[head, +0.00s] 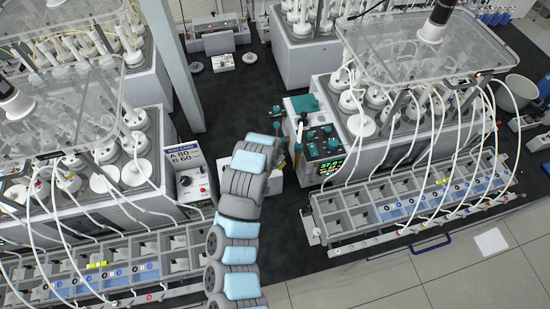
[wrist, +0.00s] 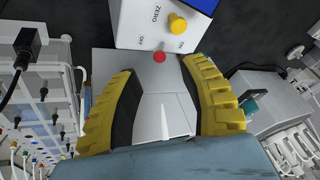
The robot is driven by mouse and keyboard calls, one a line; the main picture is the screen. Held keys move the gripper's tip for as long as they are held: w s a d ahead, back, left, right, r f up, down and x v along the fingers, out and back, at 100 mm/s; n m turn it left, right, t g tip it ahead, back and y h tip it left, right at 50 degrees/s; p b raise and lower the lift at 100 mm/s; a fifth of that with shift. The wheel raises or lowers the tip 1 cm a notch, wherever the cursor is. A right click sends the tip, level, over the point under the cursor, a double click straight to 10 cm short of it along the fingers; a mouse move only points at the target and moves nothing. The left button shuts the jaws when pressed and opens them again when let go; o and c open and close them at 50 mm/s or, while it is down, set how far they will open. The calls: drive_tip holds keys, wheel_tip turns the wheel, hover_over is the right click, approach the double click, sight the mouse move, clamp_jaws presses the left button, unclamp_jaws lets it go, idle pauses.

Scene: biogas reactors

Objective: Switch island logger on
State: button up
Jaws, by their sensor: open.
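A white control box with a blue upper panel (wrist: 140,30) is ahead of my gripper in the wrist view. I cannot tell which way the red knob is set. The gripper's fingers cannot be made out in the head view.
Reactor racks with tubes stand left (head: 65,165) and right (head: 375,120) of my arm. Trays (head: 420,195) line the front edge. The dark bench top (head: 235,100) behind is mostly clear.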

drive_tip(key=shift+p+x, duration=0.35)
drive_tip(key=shift+x, duration=1.75)
